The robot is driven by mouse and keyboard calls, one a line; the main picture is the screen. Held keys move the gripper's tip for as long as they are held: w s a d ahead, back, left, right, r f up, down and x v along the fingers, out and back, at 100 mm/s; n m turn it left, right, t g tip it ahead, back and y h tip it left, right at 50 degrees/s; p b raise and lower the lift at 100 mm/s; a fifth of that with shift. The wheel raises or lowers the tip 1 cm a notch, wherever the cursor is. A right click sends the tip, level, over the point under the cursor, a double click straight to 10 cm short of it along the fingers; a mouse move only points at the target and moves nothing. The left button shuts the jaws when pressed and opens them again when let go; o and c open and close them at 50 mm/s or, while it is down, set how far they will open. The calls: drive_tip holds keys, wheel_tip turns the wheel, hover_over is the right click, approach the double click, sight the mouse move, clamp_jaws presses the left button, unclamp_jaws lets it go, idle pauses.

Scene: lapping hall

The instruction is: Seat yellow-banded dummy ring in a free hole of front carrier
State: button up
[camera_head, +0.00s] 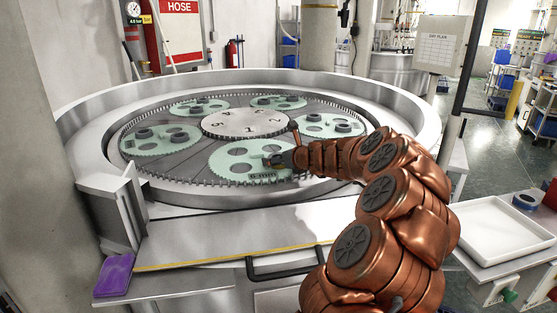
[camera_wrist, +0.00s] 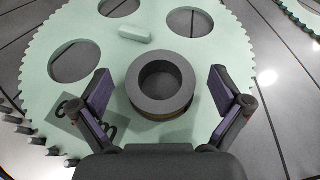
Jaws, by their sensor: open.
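The front carrier, a pale green toothed disc, shows in the head view (camera_head: 222,167) and fills much of the wrist view (camera_wrist: 225,50). In the wrist view a dark grey ring (camera_wrist: 135,87) stands upright at the near part of the carrier, with a brownish-yellow band low on its side. I cannot tell whether it sits in a hole or on the surface. Three empty holes show beyond and left of it. My gripper (camera_wrist: 163,92) is open, its purple-padded fingers on either side of the ring with gaps. In the head view my gripper (camera_head: 276,160) is low over the carrier's right part.
A pale green bar (camera_wrist: 135,34) lies on the carrier beyond the ring. A numbered centre plate (camera_head: 245,123) is behind. Other carriers with dark rings (camera_head: 345,127) surround it. A raised steel rim (camera_head: 80,135) encloses the machine. A white tray (camera_head: 495,230) stands right, a purple pad (camera_head: 115,275) front left.

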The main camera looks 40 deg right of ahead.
drive_tip(key=shift+w+d+f, duration=0.15)
drive_tip(key=shift+w+f, duration=0.1)
drive_tip(key=shift+w, duration=0.2)
drive_tip(key=c, duration=1.8)
drive_tip(key=shift+c, duration=0.2)
drive_tip(key=shift+r, duration=0.15)
